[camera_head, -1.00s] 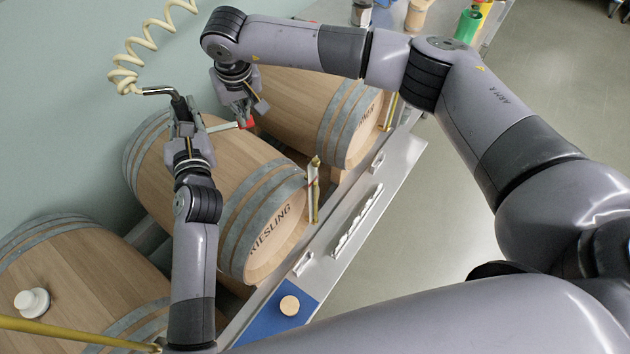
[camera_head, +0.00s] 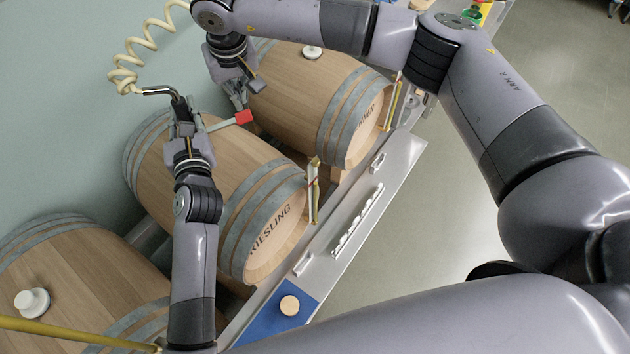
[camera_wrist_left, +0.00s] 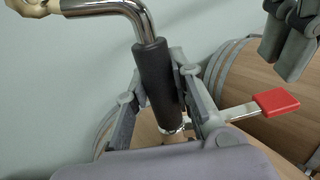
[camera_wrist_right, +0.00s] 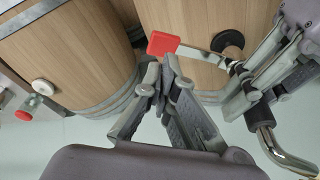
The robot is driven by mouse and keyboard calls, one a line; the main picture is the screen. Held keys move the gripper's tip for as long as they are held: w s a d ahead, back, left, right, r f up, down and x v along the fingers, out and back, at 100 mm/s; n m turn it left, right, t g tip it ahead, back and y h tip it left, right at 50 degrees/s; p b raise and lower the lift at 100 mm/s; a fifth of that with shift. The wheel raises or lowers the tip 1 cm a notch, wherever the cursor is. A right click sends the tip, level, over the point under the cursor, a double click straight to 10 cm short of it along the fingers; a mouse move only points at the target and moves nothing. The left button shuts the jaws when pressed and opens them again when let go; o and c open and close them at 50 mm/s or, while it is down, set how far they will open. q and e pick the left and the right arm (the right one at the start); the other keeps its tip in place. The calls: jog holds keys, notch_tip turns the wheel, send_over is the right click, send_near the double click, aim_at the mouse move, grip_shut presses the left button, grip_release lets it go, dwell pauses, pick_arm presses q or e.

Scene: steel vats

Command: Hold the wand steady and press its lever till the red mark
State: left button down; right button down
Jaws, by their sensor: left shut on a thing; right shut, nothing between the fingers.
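The wand has a black grip (camera_wrist_left: 158,85) and a bent chrome pipe (camera_head: 158,91). My left gripper (camera_head: 185,130) is shut around the grip above the Riesling barrel (camera_head: 195,185). The wand's lever (camera_wrist_left: 238,113) sticks out sideways and ends in a red tip (camera_head: 243,117), which also shows in the right wrist view (camera_wrist_right: 163,44). My right gripper (camera_head: 240,103) is shut and empty just above the red tip. In the left wrist view (camera_wrist_left: 283,60) a gap shows between its fingers and the tip. I cannot make out a separate red mark.
A coiled cream hose (camera_head: 140,50) runs from the pipe up along the wall. Another barrel (camera_head: 290,95) with a white bung (camera_head: 312,52) lies behind, and one with a white bung (camera_head: 33,301) lies at lower left. Brass tubes (camera_head: 313,190) stand at the barrel fronts.

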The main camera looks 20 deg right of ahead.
dwell(0.6)
pick_arm(q)
jog(key=c, duration=1.3)
grip_release()
pick_arm(e)
jog(key=v, duration=0.2)
jog(key=w+v, duration=0.1)
jog(key=v, duration=0.1)
pick_arm(q)
jog(key=s, duration=1.2)
jog(key=shift+f, duration=0.1)
pick_arm(e)
jog(key=shift+s, duration=0.1)
